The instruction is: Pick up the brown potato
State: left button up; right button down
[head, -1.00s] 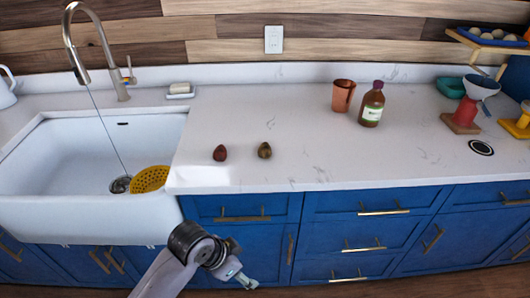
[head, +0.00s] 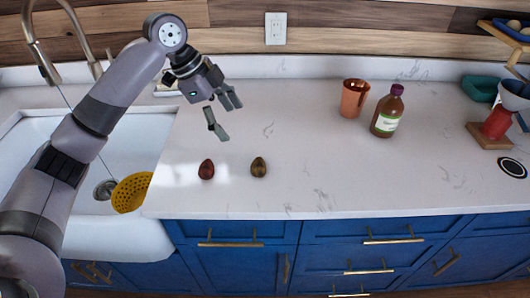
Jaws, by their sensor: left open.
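The brown potato (head: 258,167) rests on the white countertop (head: 330,190) near its front edge. A similar small reddish item (head: 206,169) lies just to its left, apart from it. My left gripper (head: 222,117) is open and empty, above the counter and up and to the left of the brown potato. Its fingers point down and to the right. My right gripper is not in view.
A copper cup (head: 354,98) and a brown bottle (head: 387,112) stand to the right. A white sink with a yellow colander (head: 131,192) is at left, partly behind my arm. A red stand with a white funnel (head: 497,122) is at far right. The counter's middle is clear.

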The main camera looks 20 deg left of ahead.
pick_arm(q)
jog(key=p, duration=0.2)
send_near(256, 163)
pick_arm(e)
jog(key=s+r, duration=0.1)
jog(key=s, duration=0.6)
pick_arm(q)
jog(key=x, duration=0.3)
jog(key=shift+w+d+f, duration=0.1)
jog(key=shift+w+d, duration=0.1)
jog(key=shift+d+f, duration=0.2)
jog(key=shift+f, duration=0.35)
jog(key=shift+d+f, duration=0.1)
jog(key=shift+f, duration=0.1)
jog(key=p+x, duration=0.2)
jog(key=x, duration=0.1)
jog(key=shift+f, duration=0.3)
jog(key=shift+w+d+f, duration=0.15)
jog(key=shift+d+f, duration=0.1)
jog(key=shift+f, duration=0.3)
jog(key=c, duration=1.2)
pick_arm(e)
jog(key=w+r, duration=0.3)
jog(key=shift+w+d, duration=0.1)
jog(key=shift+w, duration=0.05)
pick_arm(q)
jog(key=shift+r, duration=0.15)
